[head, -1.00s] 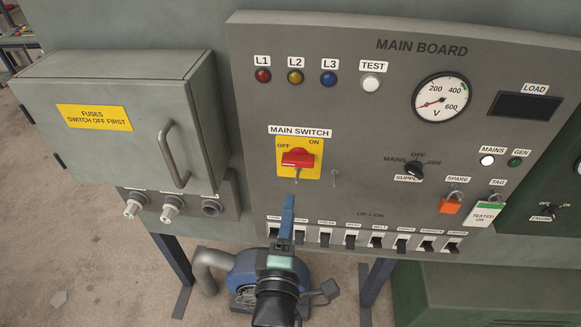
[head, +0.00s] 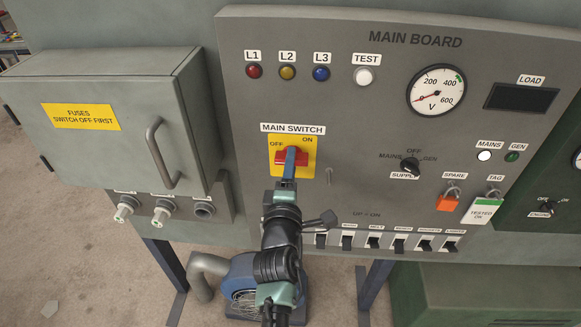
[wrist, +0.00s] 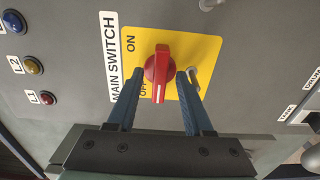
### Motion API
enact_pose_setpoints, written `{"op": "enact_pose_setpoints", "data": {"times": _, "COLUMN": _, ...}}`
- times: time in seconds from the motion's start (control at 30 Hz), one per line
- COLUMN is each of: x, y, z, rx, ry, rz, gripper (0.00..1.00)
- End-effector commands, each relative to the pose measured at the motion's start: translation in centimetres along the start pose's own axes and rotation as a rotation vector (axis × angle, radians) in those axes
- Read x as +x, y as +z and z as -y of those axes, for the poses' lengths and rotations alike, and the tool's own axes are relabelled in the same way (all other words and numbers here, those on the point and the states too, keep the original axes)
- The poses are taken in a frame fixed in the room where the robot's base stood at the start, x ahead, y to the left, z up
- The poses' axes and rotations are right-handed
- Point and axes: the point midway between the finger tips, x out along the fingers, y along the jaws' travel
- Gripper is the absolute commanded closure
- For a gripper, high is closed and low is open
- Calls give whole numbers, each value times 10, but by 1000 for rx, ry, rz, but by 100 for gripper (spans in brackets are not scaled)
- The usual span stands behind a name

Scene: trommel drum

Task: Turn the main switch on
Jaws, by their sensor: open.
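The main switch is a red rotary handle (head: 283,157) on a yellow plate (head: 309,145) marked OFF at left and ON at right. In the wrist view the red handle (wrist: 158,66) has its white mark towards the OFF side. My gripper (head: 290,160) is in front of the switch and hides part of the handle in the head view. In the wrist view my open gripper (wrist: 159,78) has one blue finger on each side of the handle, with small gaps showing.
A grey fuse box (head: 110,155) with a protruding handle stands left of the board. A metal peg (head: 329,176) sticks out right of the switch. A row of black toggles (head: 374,243) runs below. An orange padlock (head: 447,203) and a tag (head: 484,211) hang at right.

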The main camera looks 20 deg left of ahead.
Motion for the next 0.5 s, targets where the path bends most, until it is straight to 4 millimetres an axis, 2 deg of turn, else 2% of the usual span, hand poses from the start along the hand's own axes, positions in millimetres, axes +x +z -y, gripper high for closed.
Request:
{"op": "enact_pose_setpoints", "data": {"times": 0.2, "x": 0, "y": 0, "z": 0, "rx": 0, "ry": 0, "rz": 0, "gripper": 51}}
{"op": "enact_pose_setpoints", "data": {"times": 0.4, "x": 0, "y": 0, "z": 0, "rx": 0, "ry": 0, "rz": 0, "gripper": 87}}
{"op": "enact_pose_setpoints", "data": {"times": 0.5, "x": 0, "y": 0, "z": 0, "rx": 0, "ry": 0, "rz": 0, "gripper": 100}}
